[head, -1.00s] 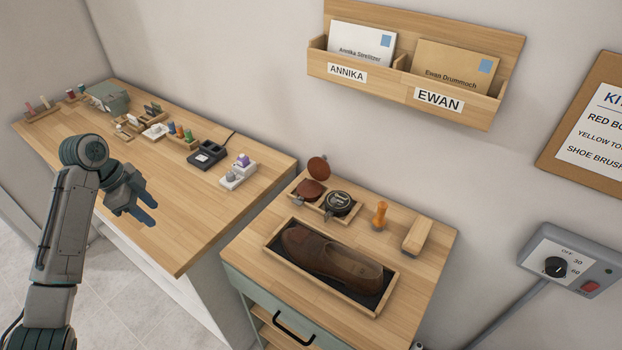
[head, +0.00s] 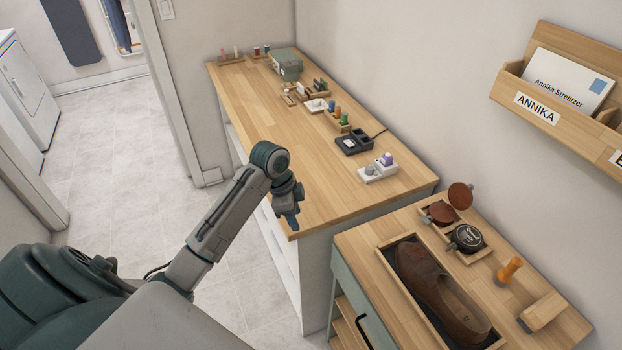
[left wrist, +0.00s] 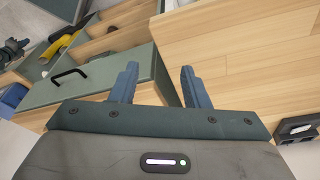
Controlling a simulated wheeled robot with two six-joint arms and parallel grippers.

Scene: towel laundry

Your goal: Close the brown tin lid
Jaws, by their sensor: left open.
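The brown tin (head: 441,213) sits in a small wooden tray on the shoe cabinet. Its brown lid (head: 460,196) stands raised at the tin's back right, so the tin is open. A dark closed tin (head: 467,237) sits beside it in the same tray. My left gripper (head: 291,222) is open and empty, pointing down near the long bench's near corner, left of the cabinet and well apart from the brown tin. Its two blue fingers show spread in the left wrist view (left wrist: 160,85), where I cannot see the tin. My right gripper is not in view.
A brown shoe (head: 437,290) lies in a tray in front of the tins. An orange-handled tool (head: 509,270) and a brush (head: 542,312) stand to the right. A letter rack (head: 537,108) hangs above. The long bench (head: 330,190) has clear wood at its near end.

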